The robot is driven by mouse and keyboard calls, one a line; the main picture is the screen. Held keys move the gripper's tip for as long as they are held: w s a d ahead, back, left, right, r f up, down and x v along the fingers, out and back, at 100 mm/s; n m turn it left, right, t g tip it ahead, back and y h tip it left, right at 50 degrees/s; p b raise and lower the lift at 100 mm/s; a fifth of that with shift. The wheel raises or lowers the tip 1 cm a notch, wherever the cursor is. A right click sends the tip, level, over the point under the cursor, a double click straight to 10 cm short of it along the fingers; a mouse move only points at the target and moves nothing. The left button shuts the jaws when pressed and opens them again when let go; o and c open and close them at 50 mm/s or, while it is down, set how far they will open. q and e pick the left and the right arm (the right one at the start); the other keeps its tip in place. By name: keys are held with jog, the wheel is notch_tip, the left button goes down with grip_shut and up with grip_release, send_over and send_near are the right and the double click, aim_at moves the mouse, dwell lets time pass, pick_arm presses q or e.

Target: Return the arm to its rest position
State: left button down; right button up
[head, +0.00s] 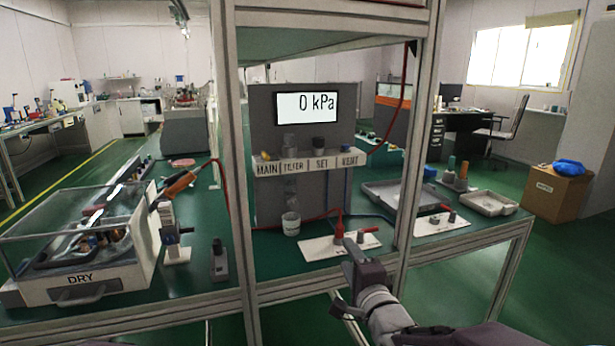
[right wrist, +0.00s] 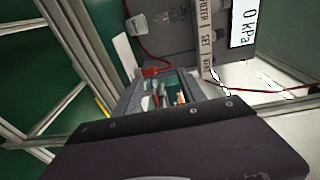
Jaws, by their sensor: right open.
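My right arm comes in from the lower right in the head view. Its gripper (head: 346,278) is open and empty, in front of the bench frame's lower front rail. It is apart from the white plate with the red fitting (head: 339,228) behind it. In the right wrist view the dark gripper body (right wrist: 180,145) fills the bottom, with nothing seen held. The grey panel (head: 345,160) has a display (head: 307,107) reading 0 kPa, which also shows turned on its side in the right wrist view (right wrist: 243,25). My left gripper is not in view.
Metal posts (head: 232,170) and (head: 418,140) stand close to the arm. A clear-lidded box marked DRY (head: 80,281) is on the left. A grey tray (head: 385,192) and a second white plate (head: 455,226) are on the right. Green floor is open at the lower right.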

jog(key=s+d+f+n+g+h, duration=0.25)
jog(key=s+d+f+g, duration=0.2)
jog(key=f, duration=0.45)
jog(key=s+d+f+n+g+h, duration=0.1)
jog(key=s+d+f+n+g, duration=0.3)
jog(key=f, duration=0.5)
jog(key=s+f+n+g, duration=0.3)
jog(key=s+n+g, duration=0.1)
jog(key=s, duration=0.4)
jog(key=s+f+n+g, duration=0.3)
jog(key=s+f+n, duration=0.1)
jog(key=s, duration=0.4)
notch_tip(320, 180, up, 32)
jog(key=n+p, duration=0.1)
jog(key=p, duration=3)
jog(key=shift+s+p, duration=0.15)
jog(key=shift+p, duration=0.25)
